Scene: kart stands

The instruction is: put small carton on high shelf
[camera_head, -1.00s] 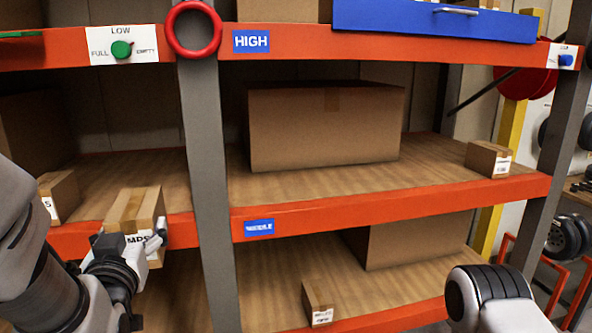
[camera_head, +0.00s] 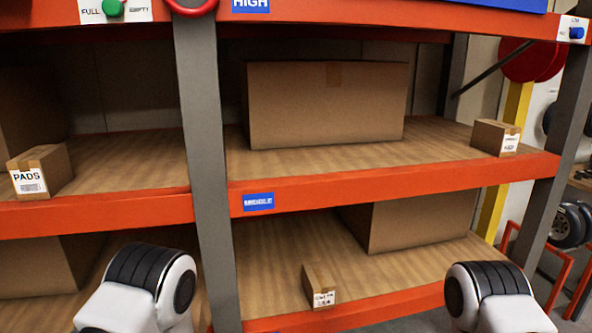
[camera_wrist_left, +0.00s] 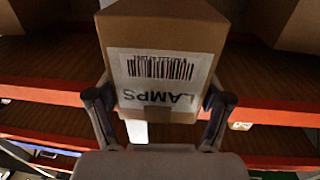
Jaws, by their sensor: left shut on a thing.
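My left gripper (camera_wrist_left: 163,97) is shut on a small brown carton (camera_wrist_left: 162,30), with one finger on each side. The carton's white label reads LAMPS and appears upside down in the left wrist view. Neither the carton nor this gripper shows in the head view, where only part of my left arm is at the lower left. The high shelf's orange front beam (camera_head: 380,19) runs along the top, with a blue HIGH sign (camera_head: 251,4); its deck is out of view. My right gripper is out of view; only part of that arm shows at lower right.
The middle shelf (camera_head: 400,172) holds a large carton (camera_head: 327,104), a PADS carton (camera_head: 40,171) at left and a small carton (camera_head: 496,137) at right. A small carton (camera_head: 319,286) stands on the lower shelf. A grey upright (camera_head: 203,150) divides the bays.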

